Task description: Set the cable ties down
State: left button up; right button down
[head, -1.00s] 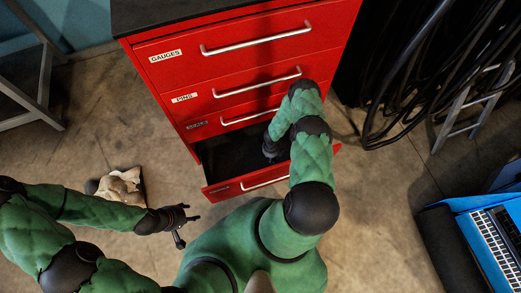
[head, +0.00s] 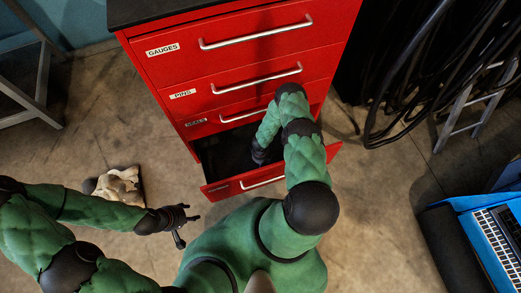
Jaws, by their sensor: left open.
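I cannot make out any cable ties. The lowest drawer (head: 230,188) of the red cabinet is pulled open, and its inside is dark. My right arm reaches down into this drawer. The dark end of that arm, at my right gripper (head: 260,154), is inside the opening, and its fingers are lost in the shadow. Whether it holds anything is hidden. My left gripper (head: 189,227) is open and empty, over the floor left of and in front of the drawer.
The red cabinet (head: 225,63) has closed drawers labelled GAUGES, PINS and SEALS above the open one. A pale crumpled thing (head: 120,186) lies on the floor at left. Black cables (head: 400,80) hang at right. A laptop (head: 497,240) is at lower right.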

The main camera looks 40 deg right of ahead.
jog(key=shift+f, duration=0.6)
jog(key=c, duration=0.9)
grip_release()
jog(key=shift+c, duration=0.2)
jog(key=shift+r, duration=0.1)
jog(key=shift+r, duration=0.2)
notch_tip(320, 180, up, 13)
jog(key=p, duration=0.5)
jog(key=shift+f, duration=0.15)
